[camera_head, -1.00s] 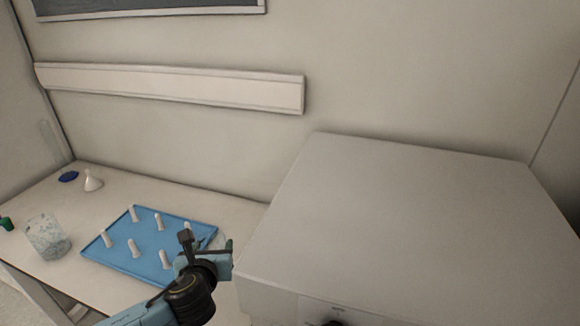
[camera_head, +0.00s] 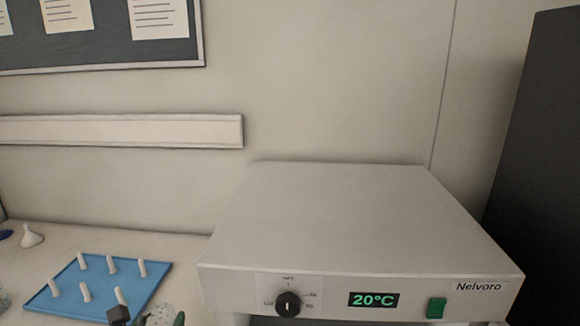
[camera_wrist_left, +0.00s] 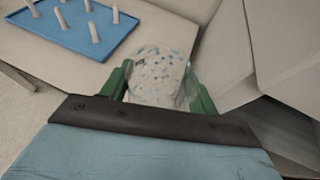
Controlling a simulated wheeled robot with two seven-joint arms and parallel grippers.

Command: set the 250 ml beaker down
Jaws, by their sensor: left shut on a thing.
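My left gripper (camera_head: 147,319) shows at the bottom edge of the head view, just in front of the blue peg mat. In the left wrist view its two green fingers (camera_wrist_left: 160,88) are shut on a clear glass beaker (camera_wrist_left: 158,70) with blue and white speckles. A small part of this beaker (camera_head: 162,314) also shows in the head view. The beaker is over the white bench, between the blue mat and the white heater box. I cannot tell whether its base touches the bench. My right gripper is not in view.
A blue mat with several white pegs (camera_head: 160,269) lies left of the gripper. A white box with a dial and a 20°C display (camera_head: 330,220) stands at right. A white funnel (camera_head: 31,238) is far left. Bench (camera_head: 190,257) between mat and box is clear.

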